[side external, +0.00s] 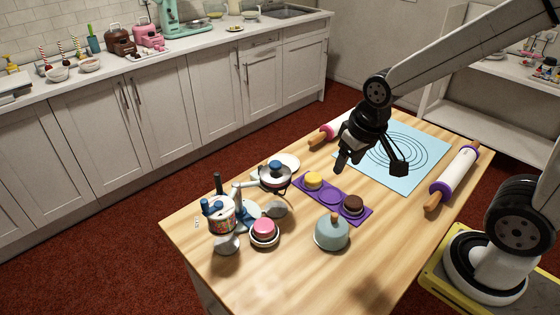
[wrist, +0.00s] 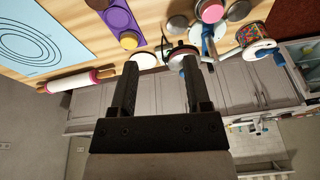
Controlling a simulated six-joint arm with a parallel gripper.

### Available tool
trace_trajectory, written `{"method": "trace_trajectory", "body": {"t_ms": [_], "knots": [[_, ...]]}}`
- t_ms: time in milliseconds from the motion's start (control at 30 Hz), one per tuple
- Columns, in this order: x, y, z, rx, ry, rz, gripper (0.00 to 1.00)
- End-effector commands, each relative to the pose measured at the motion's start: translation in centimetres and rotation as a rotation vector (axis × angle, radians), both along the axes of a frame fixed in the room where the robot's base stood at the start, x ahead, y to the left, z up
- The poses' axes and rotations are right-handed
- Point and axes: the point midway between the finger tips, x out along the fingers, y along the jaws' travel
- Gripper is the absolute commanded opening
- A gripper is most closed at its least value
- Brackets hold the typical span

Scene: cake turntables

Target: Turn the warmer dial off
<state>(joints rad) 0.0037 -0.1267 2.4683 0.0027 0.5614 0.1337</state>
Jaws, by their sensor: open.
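My gripper (side external: 371,162) is open and empty above the table, over the near-left edge of the blue mat. In the wrist view its two fingers (wrist: 160,68) stand apart with nothing between them. No warmer dial can be made out clearly in either view. A round dark-rimmed pan-like unit with a blue knob on top (side external: 273,176) stands left of my gripper, beside a white plate. It shows partly behind a fingertip in the wrist view (wrist: 178,53). A patterned pot with blue parts (side external: 220,215) stands further left. It also shows in the wrist view (wrist: 254,36).
A purple tray (side external: 331,198) holds a yellow cake and a brown cake. A pink cake (side external: 264,230) and a grey-green dome (side external: 331,232) stand nearer. Rolling pins (side external: 456,172) lie by the blue mat (side external: 410,142). The table's near right is clear.

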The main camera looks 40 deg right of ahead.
Motion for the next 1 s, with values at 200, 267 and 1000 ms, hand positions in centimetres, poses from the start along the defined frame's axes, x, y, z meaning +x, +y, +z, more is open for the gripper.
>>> {"method": "trace_trajectory", "body": {"t_ms": [200,267,1000], "knots": [[1.8,-0.1,0.4,0.039,-0.007,-0.156,0.62],[2.4,-0.2,0.5,0.055,-0.01,-0.217,0.62],[13.7,-1.4,1.7,0.357,-0.054,-1.265,0.62]]}}
